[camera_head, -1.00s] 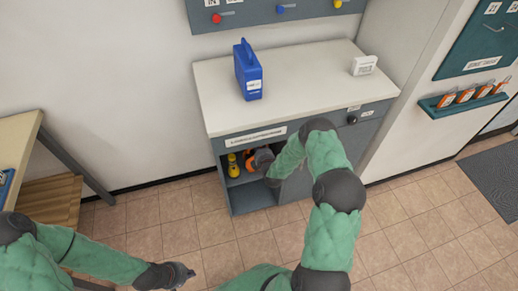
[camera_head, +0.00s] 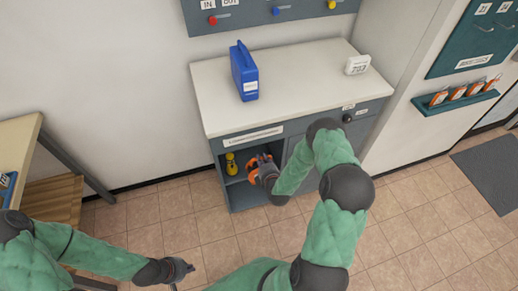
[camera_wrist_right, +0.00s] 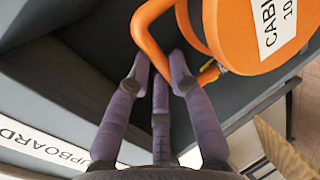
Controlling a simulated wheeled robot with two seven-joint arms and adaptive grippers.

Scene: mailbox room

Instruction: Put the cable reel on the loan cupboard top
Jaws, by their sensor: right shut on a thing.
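The orange cable reel (camera_head: 254,163) is at the open left bay of the loan cupboard, beside my right gripper (camera_head: 266,174). In the right wrist view the reel (camera_wrist_right: 262,45) shows a white label and an orange tube frame. There my right gripper (camera_wrist_right: 163,75) is shut on that frame. The loan cupboard top (camera_head: 300,76) is a pale flat surface above. My left gripper (camera_head: 186,268) is low on the left, over the floor and away from the cupboard; its finger gap is too small to judge.
The middle of the top is clear. A yellow object (camera_head: 231,164) remains in the bay. A wooden bench (camera_head: 20,140) is at left.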

